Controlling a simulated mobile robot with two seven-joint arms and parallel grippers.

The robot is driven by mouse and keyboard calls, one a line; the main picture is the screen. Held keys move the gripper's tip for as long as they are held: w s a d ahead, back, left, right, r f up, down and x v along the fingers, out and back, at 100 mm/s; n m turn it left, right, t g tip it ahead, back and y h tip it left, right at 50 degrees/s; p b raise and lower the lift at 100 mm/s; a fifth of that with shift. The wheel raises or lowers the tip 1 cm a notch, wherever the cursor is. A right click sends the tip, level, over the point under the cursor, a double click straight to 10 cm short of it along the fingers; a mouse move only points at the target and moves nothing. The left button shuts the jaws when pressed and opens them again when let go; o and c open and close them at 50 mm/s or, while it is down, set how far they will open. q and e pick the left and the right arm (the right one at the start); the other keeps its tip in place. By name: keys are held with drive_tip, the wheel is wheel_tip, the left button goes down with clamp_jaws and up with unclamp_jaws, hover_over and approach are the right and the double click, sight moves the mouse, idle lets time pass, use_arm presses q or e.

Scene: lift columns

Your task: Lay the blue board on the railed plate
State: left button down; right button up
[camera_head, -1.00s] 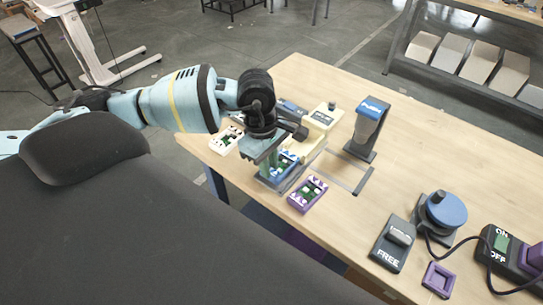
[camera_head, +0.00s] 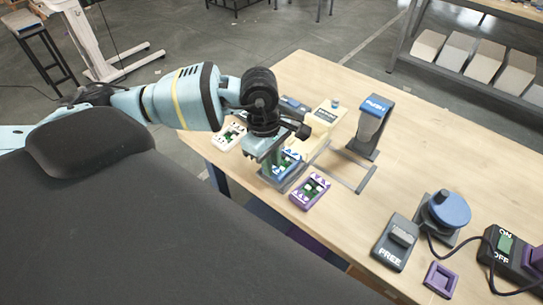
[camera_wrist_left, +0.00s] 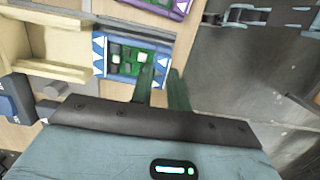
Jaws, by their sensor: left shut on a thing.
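The blue board (camera_head: 289,162), with white triangles and a green middle, is at the near left part of the wooden table. My left gripper (camera_head: 271,168) is over its near left end and hides part of it. In the left wrist view the blue board (camera_wrist_left: 128,58) lies by the dark green fingers (camera_wrist_left: 162,88), which are shut on its end. Thin dark grey rails (camera_head: 349,179) show just right of the board, probably part of the railed plate. I cannot tell whether the board touches the plate. My right gripper is out of view.
A purple board (camera_head: 310,191) lies near the front edge, a white board (camera_head: 230,136) at the left. A cream box (camera_head: 326,116) and a PUSH stand (camera_head: 371,127) are behind. A FREE switch (camera_head: 396,242) and a blue knob (camera_head: 449,210) stand right.

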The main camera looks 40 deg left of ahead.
use_arm(q)
drive_tip(key=shift+f, duration=0.3)
idle(0.5)
drive_tip(key=shift+f, duration=0.2)
idle(0.5)
drive_tip(key=c, duration=1.3)
unclamp_jaws()
drive_tip(key=o, duration=0.5)
drive_tip(key=shift+c, duration=0.2)
drive_tip(key=shift+r, duration=0.1)
